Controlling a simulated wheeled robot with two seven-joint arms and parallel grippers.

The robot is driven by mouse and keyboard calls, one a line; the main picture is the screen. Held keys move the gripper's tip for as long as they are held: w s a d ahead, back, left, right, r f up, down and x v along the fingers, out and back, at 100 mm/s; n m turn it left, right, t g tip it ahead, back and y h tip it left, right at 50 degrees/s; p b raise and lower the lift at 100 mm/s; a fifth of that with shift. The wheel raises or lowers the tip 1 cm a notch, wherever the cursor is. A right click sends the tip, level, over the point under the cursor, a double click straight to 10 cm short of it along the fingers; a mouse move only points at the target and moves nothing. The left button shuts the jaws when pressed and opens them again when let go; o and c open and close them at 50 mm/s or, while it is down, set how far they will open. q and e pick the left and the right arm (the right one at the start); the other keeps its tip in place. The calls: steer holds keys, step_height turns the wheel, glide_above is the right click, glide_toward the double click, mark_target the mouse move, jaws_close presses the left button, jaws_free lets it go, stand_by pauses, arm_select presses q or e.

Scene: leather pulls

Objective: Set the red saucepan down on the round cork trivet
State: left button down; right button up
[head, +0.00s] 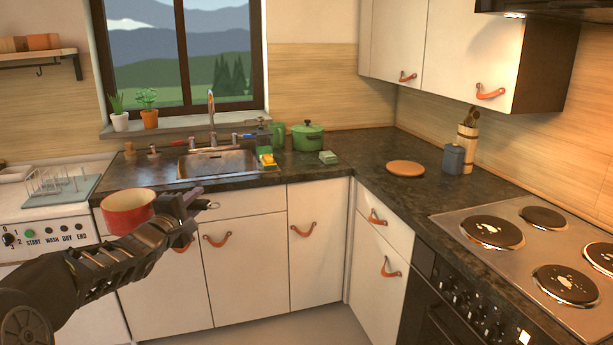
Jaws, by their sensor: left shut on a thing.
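The red saucepan (128,213) is in the left part of the head view, in front of the counter by the sink. It looks upright, with a pale inside. My left gripper (190,203) is shut on the saucepan, at its handle side; the fingers hide much of the handle. The round cork trivet (405,168) lies flat and bare on the dark counter to the right of the corner, well apart from the pan. My right gripper is not in view.
A blue canister (453,158) and a utensil holder (467,148) stand right of the trivet. The hob (535,250) is at the right. Counter around the trivet is clear.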

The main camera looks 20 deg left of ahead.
arm_select(q)
steer(key=s+d+f+p, duration=0.1)
steer(key=s+d+f, duration=0.2)
steer(key=d+f, duration=0.7)
steer(key=s+d+f+m+h, duration=0.1)
steer(key=s+d+f, duration=0.1)
steer(key=d+f, duration=0.9)
steer(key=d, duration=0.7)
steer(key=shift+s+d+f+h+p, duration=0.15)
steer(key=shift+s+d+h+p, duration=0.15)
steer(key=shift+s+d+p, duration=0.1)
steer(key=shift+w, duration=0.1)
